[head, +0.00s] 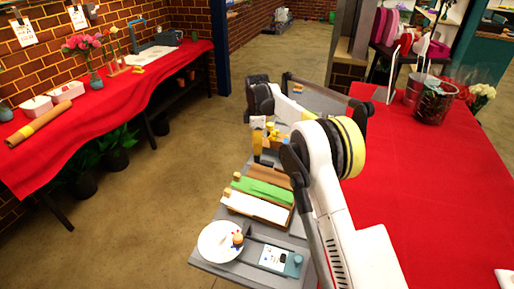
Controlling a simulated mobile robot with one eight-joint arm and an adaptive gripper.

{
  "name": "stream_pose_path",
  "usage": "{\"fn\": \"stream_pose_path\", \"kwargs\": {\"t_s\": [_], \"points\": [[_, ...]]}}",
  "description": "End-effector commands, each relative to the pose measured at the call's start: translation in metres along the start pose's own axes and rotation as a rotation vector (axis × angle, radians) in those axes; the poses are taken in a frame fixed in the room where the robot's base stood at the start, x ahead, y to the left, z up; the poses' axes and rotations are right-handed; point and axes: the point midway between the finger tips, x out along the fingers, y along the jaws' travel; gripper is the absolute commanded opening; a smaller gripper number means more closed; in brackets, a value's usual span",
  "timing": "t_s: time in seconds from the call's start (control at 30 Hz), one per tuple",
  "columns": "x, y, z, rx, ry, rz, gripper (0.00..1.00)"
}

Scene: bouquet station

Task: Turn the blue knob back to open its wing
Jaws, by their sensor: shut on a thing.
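My arm crosses the middle of the head view and reaches back and left over a grey work station. The jaws of my gripper do not show; the dark wrist end of the arm hides them. I cannot make out the blue knob. The grey station top (208,264) shows at the front left, beside the red table. A dark-framed grey panel (325,95) stands out at the far end of the station, past my arm; I cannot tell whether it is the wing. A teal block with a pale top (280,260) sits at the near end.
A white plate (216,242) with a small orange item, white and green rolls (262,190) and yellow items (271,134) lie along the station. A red table (430,190) fills the right. Open floor lies left, before a red-draped bench (150,85).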

Motion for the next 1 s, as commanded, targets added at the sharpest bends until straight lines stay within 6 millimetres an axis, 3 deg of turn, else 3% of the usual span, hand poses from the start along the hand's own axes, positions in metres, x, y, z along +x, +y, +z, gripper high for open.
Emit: {"fn": "stream_pose_path", "kwargs": {"t_s": [0.37, 1.0], "points": [[-0.0018, 0.0001, 0.0000, 0.129, 0.000, 0.000, 0.00], [-0.0014, 0.0001, 0.0000, 0.713, 0.000, 0.000, 0.00]]}}
